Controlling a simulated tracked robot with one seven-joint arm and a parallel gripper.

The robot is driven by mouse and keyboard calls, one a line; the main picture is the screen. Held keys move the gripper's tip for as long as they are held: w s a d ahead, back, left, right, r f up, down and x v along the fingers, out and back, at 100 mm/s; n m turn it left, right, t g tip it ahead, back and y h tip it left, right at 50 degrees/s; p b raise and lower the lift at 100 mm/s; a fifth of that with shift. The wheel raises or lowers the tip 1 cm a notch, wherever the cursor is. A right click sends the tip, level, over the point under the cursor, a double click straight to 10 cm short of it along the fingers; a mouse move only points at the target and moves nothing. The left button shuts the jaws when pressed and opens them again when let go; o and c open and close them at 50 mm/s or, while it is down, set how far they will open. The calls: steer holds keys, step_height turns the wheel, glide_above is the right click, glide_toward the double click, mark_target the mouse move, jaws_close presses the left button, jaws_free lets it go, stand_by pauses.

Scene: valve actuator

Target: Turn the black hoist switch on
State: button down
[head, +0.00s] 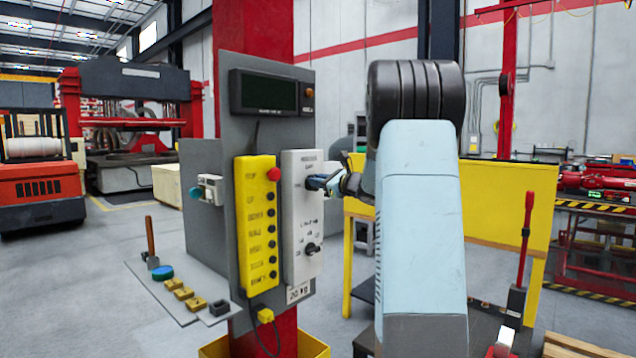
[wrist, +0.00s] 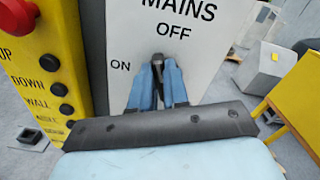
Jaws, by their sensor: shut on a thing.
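The white switch panel (head: 303,215) is on the grey control board. In the wrist view the panel (wrist: 205,25) reads MAINS, OFF and ON. My gripper (head: 318,183) is at the upper switch of this panel; in the wrist view its blue fingers (wrist: 157,75) are closed around a small dark switch handle below OFF and right of ON. The fingers hide most of that handle, so its exact angle cannot be told. A black rotary switch (head: 311,248) sits lower on the same panel, clear of my gripper. Its label is too small to read.
A yellow pendant (head: 255,215) with a red button (head: 274,174) and several black buttons stands just left of the panel. A dark display (head: 270,93) is above. A grey shelf with small blocks (head: 185,294) juts out at lower left. A yellow partition (head: 510,205) stands at right.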

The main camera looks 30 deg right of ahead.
steer(key=n, duration=0.4)
steer(key=a+f+n, duration=0.1)
steer(key=n, duration=0.3)
steer(key=f+n, duration=0.1)
steer(key=n, duration=0.3)
steer(key=shift+s+a, duration=0.2)
steer(key=shift+f+n, duration=0.1)
steer(key=shift+n, duration=0.3)
steer(key=c, duration=1.2)
jaws_free()
steer(key=shift+o, duration=0.4)
steer(key=shift+d+r, duration=0.1)
steer(key=shift+r, duration=0.1)
steer(key=shift+s, duration=0.1)
steer(key=shift+s+d, duration=0.15)
steer(key=shift+s, duration=0.1)
steer(key=v, duration=1.3)
